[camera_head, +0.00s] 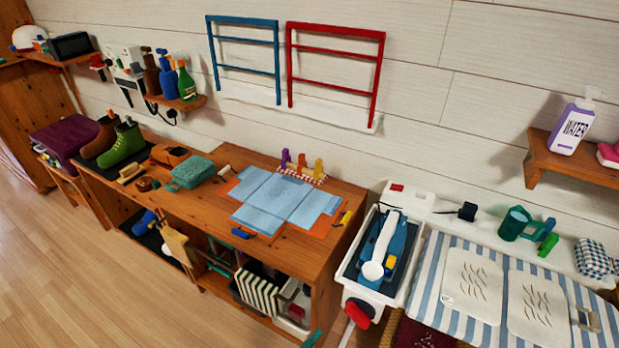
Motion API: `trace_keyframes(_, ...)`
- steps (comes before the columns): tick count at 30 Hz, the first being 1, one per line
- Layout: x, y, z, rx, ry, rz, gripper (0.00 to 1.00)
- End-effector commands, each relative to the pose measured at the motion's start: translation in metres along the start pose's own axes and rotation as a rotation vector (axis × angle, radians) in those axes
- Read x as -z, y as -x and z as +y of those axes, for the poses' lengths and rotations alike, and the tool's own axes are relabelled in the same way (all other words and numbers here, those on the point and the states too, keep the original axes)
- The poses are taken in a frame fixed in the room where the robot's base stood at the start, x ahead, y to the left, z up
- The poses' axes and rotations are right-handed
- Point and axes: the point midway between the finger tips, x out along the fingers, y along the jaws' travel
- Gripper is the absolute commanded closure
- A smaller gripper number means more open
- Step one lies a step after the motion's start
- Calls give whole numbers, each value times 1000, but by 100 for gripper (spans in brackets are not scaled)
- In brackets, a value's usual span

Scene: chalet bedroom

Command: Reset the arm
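Neither my arm nor my gripper can be made out in the head view, so I cannot see what the gripper holds or how it stands. The view looks down at a slant on a wooden bench (325,262) along a white plank wall. A light-blue folded cloth (278,197) lies flat on an orange sheet on the bench top.
A white tub (350,268) holds a blue-and-white appliance (383,252). A striped board (452,318) lies at right. Wall shelves hold bottles. The wooden floor (75,270) is clear at lower left.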

Motion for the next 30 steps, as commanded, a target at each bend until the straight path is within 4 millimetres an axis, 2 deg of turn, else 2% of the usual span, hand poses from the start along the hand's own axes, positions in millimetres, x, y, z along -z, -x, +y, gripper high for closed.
trace_keyframes(2, 0, 0, -2, 4, -2, 5, 16)
trace_keyframes(5, 3, 4, -17, 39, -22, 53, 16)
trace_keyframes(8, 9, 15, -49, 122, -81, 162, 16)
trace_keyframes(12, 19, 50, -101, 294, -242, 372, 16)
trace_keyframes(15, 21, 81, -125, 421, -394, 510, 16)
trace_keyframes(18, 16, 115, -136, 542, -567, 629, 16)
trace_keyframes(23, -5, 162, -125, 717, -886, 772, 16)
trace_keyframes(27, -40, 189, -93, 844, -1203, 849, 16)
trace_keyframes(30, -73, 196, -62, 914, -1447, 874, 16)
